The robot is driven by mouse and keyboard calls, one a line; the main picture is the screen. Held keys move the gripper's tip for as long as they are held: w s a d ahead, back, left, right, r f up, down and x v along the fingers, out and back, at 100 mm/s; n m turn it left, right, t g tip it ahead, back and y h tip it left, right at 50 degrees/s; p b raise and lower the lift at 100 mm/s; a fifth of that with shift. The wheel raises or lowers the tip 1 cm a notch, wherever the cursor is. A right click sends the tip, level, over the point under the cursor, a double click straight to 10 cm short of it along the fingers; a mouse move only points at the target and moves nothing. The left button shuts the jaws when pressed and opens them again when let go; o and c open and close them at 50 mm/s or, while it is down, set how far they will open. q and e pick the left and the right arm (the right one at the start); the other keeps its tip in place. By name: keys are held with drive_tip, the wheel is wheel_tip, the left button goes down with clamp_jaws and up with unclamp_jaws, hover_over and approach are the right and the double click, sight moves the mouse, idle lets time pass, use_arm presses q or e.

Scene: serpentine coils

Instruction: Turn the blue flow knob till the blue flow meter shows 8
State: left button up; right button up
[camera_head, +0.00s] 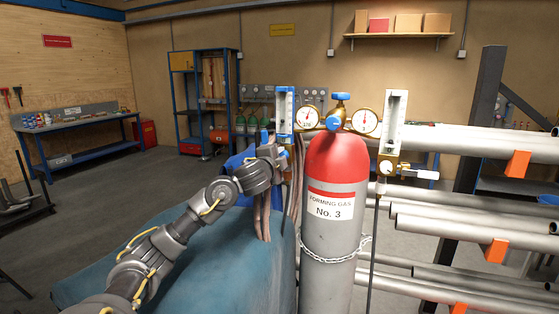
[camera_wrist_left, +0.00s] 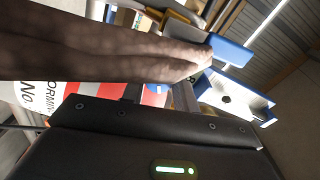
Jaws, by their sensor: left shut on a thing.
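The blue flow meter (camera_head: 285,108), a narrow upright gauge with a blue frame and pale scale, stands left of the red-topped gas cylinder (camera_head: 336,200). Its reading is too small to make out. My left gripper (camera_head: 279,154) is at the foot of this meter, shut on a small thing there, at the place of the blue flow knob. The fingers hide the knob, so its angle cannot be told. In the left wrist view a blue-framed part of the meter (camera_wrist_left: 235,98) shows at the right, tilted. My right gripper is not in view.
A white flow meter (camera_head: 392,120) stands right of the cylinder, with two round dials (camera_head: 307,117) and a blue-topped valve (camera_head: 341,97) between. Brownish tubes (camera_head: 263,215) hang close below my left gripper. Steel pipes (camera_head: 470,145) lie racked at the right.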

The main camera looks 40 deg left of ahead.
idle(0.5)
use_arm(q)
drive_tip(key=o, duration=1)
drive_tip(key=shift+c, duration=0.2)
drive_tip(key=p+v, duration=0.1)
drive_tip(key=v, duration=1)
drive_tip(key=shift+w, duration=0.1)
